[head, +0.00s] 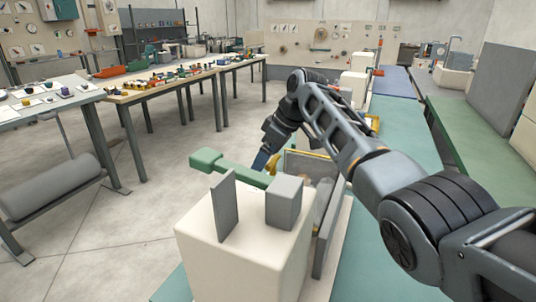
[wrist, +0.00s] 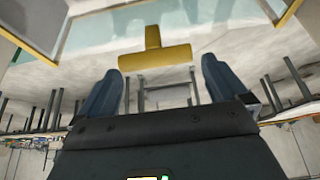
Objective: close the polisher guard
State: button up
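The polisher (head: 210,228) looks like a cream block with grey parts and a green bar on top, in the lower middle of the head view. What looks like its guard shows in the wrist view as pale panels with yellow edges (wrist: 288,14). A yellow T-shaped handle (wrist: 154,56) lies just beyond my fingertips there, roughly centred between them. My gripper (wrist: 162,75) is open and empty, with blue fingers apart on either side. In the head view my gripper (head: 262,160) points down behind the green bar, which partly hides it. I cannot tell how far the guard stands open.
A teal bench top (head: 385,262) runs under and beyond the polisher. A green bench (head: 480,140) stands at the right. Tables with small parts (head: 165,82) stand at the left. The concrete floor (head: 130,225) between is clear.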

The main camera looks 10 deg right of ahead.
jog(key=shift+d+r, duration=0.25)
jog(key=shift+r, duration=0.15)
jog(key=v, duration=0.6)
jog(key=shift+s+r+b, duration=0.2)
jog(key=shift+r+b, duration=0.15)
jog(key=shift+d, duration=0.1)
